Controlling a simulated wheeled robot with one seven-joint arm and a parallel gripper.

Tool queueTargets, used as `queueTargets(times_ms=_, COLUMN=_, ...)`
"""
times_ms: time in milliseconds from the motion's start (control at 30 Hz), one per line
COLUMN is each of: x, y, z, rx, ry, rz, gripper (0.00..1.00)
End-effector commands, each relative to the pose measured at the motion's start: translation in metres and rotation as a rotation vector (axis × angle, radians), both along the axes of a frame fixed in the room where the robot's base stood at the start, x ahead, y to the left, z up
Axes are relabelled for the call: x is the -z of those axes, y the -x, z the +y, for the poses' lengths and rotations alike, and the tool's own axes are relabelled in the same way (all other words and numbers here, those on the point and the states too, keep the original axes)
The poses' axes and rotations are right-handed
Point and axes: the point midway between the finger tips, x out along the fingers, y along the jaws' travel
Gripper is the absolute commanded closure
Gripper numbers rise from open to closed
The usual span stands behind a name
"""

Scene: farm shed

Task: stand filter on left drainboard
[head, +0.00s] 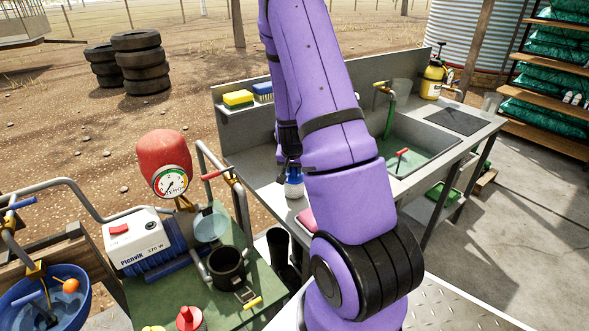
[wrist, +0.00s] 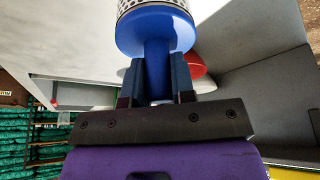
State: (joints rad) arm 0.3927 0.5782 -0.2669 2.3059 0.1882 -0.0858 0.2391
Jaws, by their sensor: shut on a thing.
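The filter is a blue-capped piece with a white mesh body. In the wrist view the filter (wrist: 155,33) fills the top middle, its blue stem between the two fingers of my gripper (wrist: 156,82). In the head view the filter (head: 294,188) shows small, blue above and white below, under my gripper (head: 292,170). My gripper is shut on its stem. The filter looks upright over the left drainboard (head: 264,178). I cannot tell whether its lower end touches the surface, as my arm hides much of that area.
The sink basin (head: 418,133) is right of my arm, with a yellow sprayer (head: 432,82) behind. A yellow sponge (head: 238,98) and a blue brush (head: 263,92) sit on the back ledge. A pink item (head: 307,219) lies nearer me. A pump (head: 140,242) stands front left.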

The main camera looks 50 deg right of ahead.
Motion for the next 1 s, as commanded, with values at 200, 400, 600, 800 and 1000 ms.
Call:
queueTargets(times_ms=200, x=0.005, y=-0.001, z=0.0, rx=-0.001, ry=0.001, rz=-0.003, gripper=1.0)
queueTargets(times_ms=400, x=0.008, y=0.0, z=0.0, rx=0.0, ry=0.0, rz=-0.001, gripper=1.0)
queueTargets(times_ms=600, x=0.008, y=0.0, z=0.0, rx=0.0, ry=0.0, rz=-0.001, gripper=0.51)
queueTargets(times_ms=800, x=0.008, y=0.0, z=0.0, rx=0.001, ry=0.0, rz=-0.002, gripper=0.51)
queueTargets(times_ms=1000, x=-0.004, y=0.001, z=0.003, rx=-0.001, ry=0.002, rz=-0.003, gripper=0.51)
